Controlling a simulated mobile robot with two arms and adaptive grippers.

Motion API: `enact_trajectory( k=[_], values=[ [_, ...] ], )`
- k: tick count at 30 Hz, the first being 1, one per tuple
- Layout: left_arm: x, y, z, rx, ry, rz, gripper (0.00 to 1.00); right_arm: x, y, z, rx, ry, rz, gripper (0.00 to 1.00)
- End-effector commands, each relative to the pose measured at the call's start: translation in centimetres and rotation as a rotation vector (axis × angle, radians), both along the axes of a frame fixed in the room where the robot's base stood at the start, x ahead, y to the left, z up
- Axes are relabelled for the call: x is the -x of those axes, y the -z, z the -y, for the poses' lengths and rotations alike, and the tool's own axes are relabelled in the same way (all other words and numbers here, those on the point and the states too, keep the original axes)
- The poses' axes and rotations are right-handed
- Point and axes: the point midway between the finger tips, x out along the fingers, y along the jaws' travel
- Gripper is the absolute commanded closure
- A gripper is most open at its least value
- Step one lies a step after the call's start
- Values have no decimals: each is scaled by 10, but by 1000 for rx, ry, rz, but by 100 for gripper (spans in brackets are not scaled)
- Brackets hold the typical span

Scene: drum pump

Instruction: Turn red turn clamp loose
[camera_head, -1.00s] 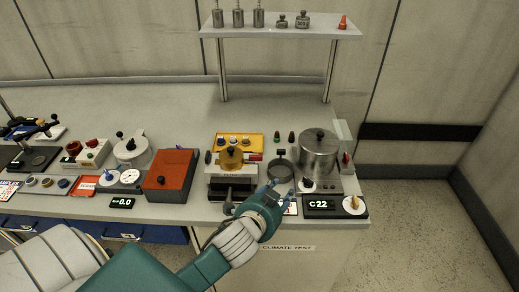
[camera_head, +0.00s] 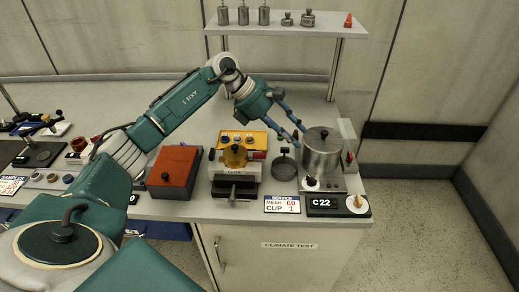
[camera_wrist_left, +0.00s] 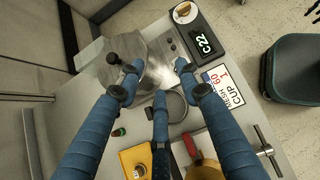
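A small red part (camera_head: 259,155) sits at the right side of the device with the gold lid (camera_head: 235,155); it also shows in the left wrist view (camera_wrist_left: 191,146). Another red part (camera_head: 350,160) is right of the steel pot (camera_head: 322,155). I cannot tell which one is the turn clamp. My left gripper (camera_head: 298,131) is above the bench, just left of the pot's top in the head view. Its blue fingers are spread and empty; they also show in the left wrist view (camera_wrist_left: 157,75), partly covering the pot. My right gripper is not in view.
A round sieve-like pan (camera_head: 284,168) stands between the gold-lidded device and the pot. A yellow tray (camera_head: 243,138) is behind that device, a red-topped box (camera_head: 174,168) left of it. A display reading C22 (camera_head: 322,203) is at the front. A shelf (camera_head: 285,30) with weights is above.

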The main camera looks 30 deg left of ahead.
Motion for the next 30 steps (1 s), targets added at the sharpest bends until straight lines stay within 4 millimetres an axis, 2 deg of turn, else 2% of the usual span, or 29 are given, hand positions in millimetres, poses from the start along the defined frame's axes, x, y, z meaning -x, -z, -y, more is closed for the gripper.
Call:
enact_trajectory(
  k=[1, 3, 6, 9, 14, 24, 30],
  values=[
    [7, -3, -38, -98, 1, -34, 65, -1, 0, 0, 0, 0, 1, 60],
    [21, -4, -79, -200, 7, -90, 65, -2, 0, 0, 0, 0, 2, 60],
    [37, -7, -115, -284, 9, -152, 65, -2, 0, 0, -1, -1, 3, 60],
    [45, -7, -129, -317, 11, -183, 65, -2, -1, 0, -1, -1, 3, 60],
    [44, 8, -124, -319, 14, -191, 65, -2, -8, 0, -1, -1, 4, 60],
    [32, 66, -102, -316, 13, -191, 65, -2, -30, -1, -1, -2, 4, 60],
    [26, 86, -95, -316, 11, -187, 65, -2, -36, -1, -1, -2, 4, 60]
  ],
)
